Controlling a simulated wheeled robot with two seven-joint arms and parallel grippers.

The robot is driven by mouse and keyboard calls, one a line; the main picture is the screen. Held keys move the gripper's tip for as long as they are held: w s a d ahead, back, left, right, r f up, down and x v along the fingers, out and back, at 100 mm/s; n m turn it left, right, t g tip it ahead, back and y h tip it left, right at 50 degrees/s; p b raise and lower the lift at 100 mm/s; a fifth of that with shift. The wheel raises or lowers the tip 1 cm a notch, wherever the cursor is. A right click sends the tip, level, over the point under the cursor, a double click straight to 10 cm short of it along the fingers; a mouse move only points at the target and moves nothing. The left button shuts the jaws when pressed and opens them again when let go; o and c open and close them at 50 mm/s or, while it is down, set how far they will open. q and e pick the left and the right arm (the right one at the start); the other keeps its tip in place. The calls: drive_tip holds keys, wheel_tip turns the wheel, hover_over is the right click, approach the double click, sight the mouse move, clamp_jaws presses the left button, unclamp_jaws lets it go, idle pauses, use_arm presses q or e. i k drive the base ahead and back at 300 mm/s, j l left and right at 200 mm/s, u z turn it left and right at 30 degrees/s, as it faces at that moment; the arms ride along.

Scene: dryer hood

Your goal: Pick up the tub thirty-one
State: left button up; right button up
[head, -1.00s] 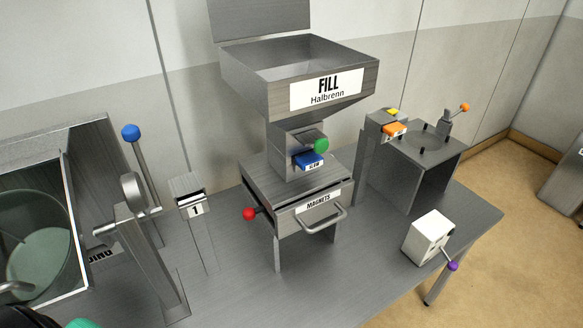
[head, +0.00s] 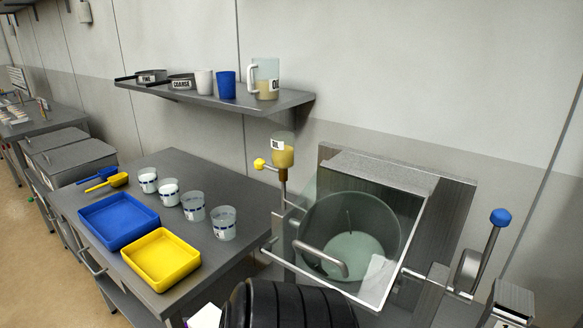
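No gripper fingers show; a black ribbed part, probably mine, fills the bottom middle edge.
A wall shelf (head: 300,98) holds cups and a jug. A glass-sided hood with a drum (head: 398,226) stands to the right.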

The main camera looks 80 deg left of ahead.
sight(148, 177)
drive_tip(key=u, duration=1.35)
drive_tip(key=j+u, duration=0.15)
drive_tip(key=u, duration=0.3)
drive_tip(key=k+u, duration=0.1)
drive_tip(key=u, duration=0.8)
drive_tip(key=j+u, duration=0.1)
drive_tip(key=u, duration=0.8)
drive_tip(key=z, duration=3.1)
drive_tip(key=u, duration=3.05)
